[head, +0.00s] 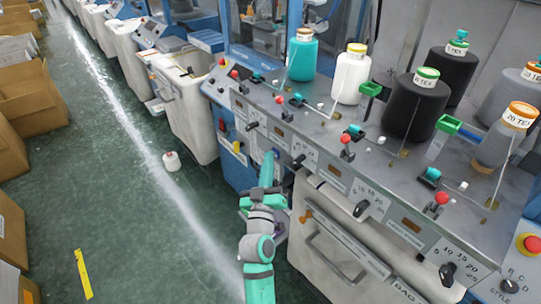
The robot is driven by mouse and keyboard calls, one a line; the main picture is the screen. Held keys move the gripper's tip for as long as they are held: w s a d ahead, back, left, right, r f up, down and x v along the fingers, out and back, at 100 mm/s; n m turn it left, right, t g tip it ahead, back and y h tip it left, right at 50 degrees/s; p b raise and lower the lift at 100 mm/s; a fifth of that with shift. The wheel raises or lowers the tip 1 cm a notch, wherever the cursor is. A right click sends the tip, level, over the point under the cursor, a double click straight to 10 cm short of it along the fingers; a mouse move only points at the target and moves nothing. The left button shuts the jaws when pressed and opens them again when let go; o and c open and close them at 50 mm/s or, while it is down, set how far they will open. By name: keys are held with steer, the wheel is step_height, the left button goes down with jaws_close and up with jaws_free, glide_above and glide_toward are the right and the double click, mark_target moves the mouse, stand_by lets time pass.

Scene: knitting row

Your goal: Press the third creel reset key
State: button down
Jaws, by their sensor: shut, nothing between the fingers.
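A grey machine panel (322,122) runs diagonally across the right half of the head view. Along its top stand several red-topped keys. From far to near they are the first (234,75), the second (279,99), the third (345,139) and the fourth (442,198). No creel label is readable, so I cannot tell which of them is named. My teal arm rises from the bottom, and my gripper (272,158) is near the panel's front face, left of and below the third red-topped key, apart from it. Its fingers are small, shut and empty.
Yarn cones, white (350,75), teal (302,58) and black (414,105), stand behind the keys. Black dial knobs (361,208) line the front face. A bag bin (340,240) sits below. Cardboard boxes (30,98) line the left.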

steer(key=shift+d+f, duration=0.1)
steer(key=shift+d, duration=0.1)
steer(key=shift+s+a, duration=0.15)
steer(key=shift+s, duration=0.2)
steer(key=shift+a, duration=0.15)
steer(key=shift+s+a, duration=0.55)
steer(key=shift+a, duration=0.25)
steer(key=shift+s+a, duration=0.6)
steer(key=shift+a, duration=0.25)
steer(key=shift+s+a, duration=0.55)
steer(key=shift+a, duration=0.25)
